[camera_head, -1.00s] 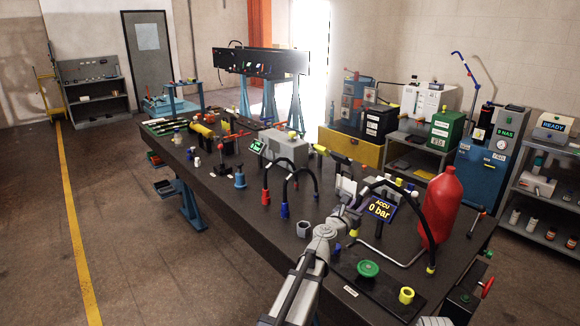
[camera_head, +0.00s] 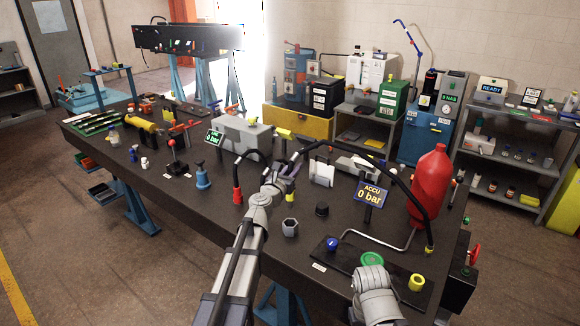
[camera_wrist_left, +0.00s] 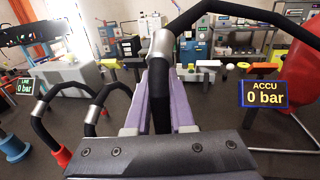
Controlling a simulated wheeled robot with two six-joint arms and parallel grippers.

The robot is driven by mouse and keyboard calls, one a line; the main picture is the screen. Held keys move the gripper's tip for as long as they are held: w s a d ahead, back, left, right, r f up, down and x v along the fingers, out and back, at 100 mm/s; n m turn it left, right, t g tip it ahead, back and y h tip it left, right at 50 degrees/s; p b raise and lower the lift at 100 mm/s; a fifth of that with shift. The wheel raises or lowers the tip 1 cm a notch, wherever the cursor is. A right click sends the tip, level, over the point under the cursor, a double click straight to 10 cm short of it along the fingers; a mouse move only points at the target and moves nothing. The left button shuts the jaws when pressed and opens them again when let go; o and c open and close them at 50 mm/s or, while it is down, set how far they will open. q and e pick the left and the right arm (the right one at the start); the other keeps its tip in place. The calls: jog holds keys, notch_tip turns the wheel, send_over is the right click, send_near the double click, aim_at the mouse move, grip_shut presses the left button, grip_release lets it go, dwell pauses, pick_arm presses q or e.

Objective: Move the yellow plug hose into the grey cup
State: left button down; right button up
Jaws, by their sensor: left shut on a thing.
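My left gripper (camera_head: 287,172) is shut on the black yellow plug hose (camera_head: 345,148) near its left end. The yellow plug (camera_head: 290,197) hangs just below the fingers, partly hidden by the wrist. The hose arches right to a yellow fitting (camera_head: 430,250) by the red tank. The grey cup (camera_head: 290,228) stands open on the table, below the plug in the picture. In the left wrist view, the hose with its metal sleeve (camera_wrist_left: 161,48) passes down between the purple fingers (camera_wrist_left: 163,95); the plug and cup are hidden there. My right gripper's fingers are not seen.
A hose with a red plug (camera_head: 237,196) arches left of the gripper. A black cap (camera_head: 322,209) stands right of the cup. A panel with a blue knob (camera_head: 333,243) and yellow ring (camera_head: 416,282) is to the right, near the red tank (camera_head: 430,185). The ACCU display (camera_head: 371,194) stands behind.

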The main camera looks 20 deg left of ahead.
aim_at(289, 202)
pick_arm(q)
jog(key=shift+f, duration=0.2)
notch_tip(289, 202, down, 6)
jog(key=b, duration=0.6)
jog(key=shift+r, duration=0.25)
jog(key=shift+f+b, duration=2.8)
dwell(0.9)
jog(key=c, duration=0.7)
grip_release()
jog(key=shift+s, duration=0.1)
jog(key=s, duration=0.5)
jog(key=s+a, duration=0.1)
jog(key=s, duration=0.1)
jog(key=shift+s, duration=0.3)
jog(key=shift+a, duration=0.1)
